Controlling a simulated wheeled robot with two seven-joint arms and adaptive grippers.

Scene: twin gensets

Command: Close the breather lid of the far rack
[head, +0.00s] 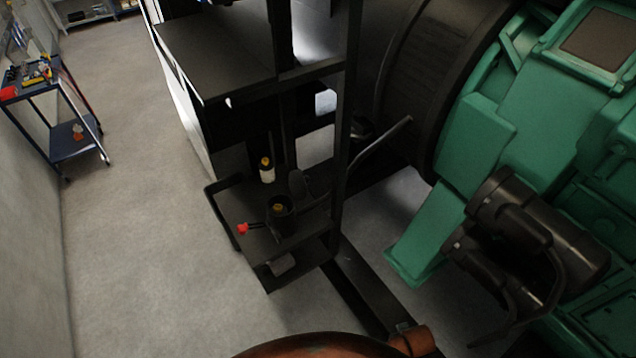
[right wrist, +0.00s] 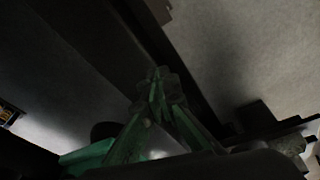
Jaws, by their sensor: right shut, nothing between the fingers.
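A black rack (head: 345,120) stands in the middle of the head view, beside a large green machine (head: 480,150). On its low shelf is a dark cup-like fitting (head: 281,222) with a yellowish centre. A dark raised flap (head: 298,187) stands just behind it and may be the breather lid, tilted up; its hinge is too dark to make out. My right gripper (right wrist: 156,78) shows only in the right wrist view, its greenish fingers together at the tips with nothing between them. Which part it faces cannot be told. My left gripper is not in view.
A dark bar (head: 384,143) slants out beside the rack post. Dark cylinders (head: 520,220) sit in front of the green machine. The floor at left is clear up to a blue cart (head: 75,146).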

